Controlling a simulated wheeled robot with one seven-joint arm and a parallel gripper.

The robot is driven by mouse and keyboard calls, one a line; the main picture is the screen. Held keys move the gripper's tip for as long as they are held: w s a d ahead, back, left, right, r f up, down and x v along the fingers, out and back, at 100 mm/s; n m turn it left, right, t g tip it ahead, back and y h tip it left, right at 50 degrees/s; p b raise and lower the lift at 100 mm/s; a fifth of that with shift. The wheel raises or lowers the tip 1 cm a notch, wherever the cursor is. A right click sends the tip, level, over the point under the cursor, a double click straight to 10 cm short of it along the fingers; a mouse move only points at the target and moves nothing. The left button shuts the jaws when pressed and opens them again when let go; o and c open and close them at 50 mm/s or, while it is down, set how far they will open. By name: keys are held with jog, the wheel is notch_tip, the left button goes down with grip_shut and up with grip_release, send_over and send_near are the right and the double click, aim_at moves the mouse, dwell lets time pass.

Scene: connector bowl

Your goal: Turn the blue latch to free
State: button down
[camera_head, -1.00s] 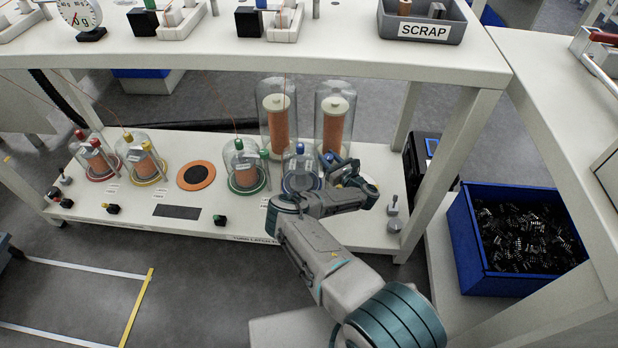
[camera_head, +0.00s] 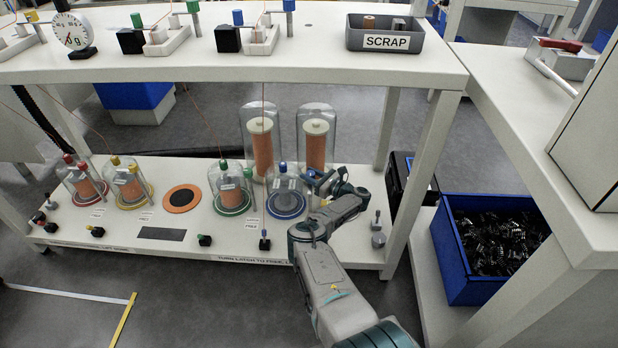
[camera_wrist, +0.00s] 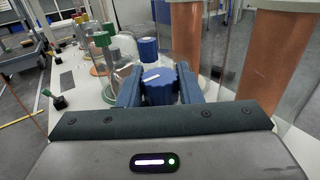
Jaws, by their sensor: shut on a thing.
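The blue latch is a ribbed blue knob (camera_wrist: 160,88) with a white mark on top, seen in the wrist view. My gripper (camera_wrist: 158,92) is shut on it, with one finger on each side. In the head view my gripper (camera_head: 318,182) is just right of the clear dome (camera_head: 284,186) on the blue ring; the latch itself is hard to make out there. The dome's blue cap (camera_wrist: 148,48) shows behind the latch in the wrist view.
Two tall copper-coloured spools (camera_head: 262,150) under clear covers stand close behind my gripper. A green-ringed dome (camera_head: 231,192) is to the left. A blue-topped black block (camera_head: 264,240) sits at the bench's front. The upper shelf (camera_head: 300,68) hangs above. A blue bin (camera_head: 455,250) stands right.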

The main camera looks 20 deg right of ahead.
jog(key=shift+d, duration=0.1)
jog(key=c, duration=1)
grip_release()
jog(key=shift+c, duration=0.2)
jog(key=p+v, duration=0.2)
jog(key=v, duration=0.5)
jog(key=shift+s, duration=0.15)
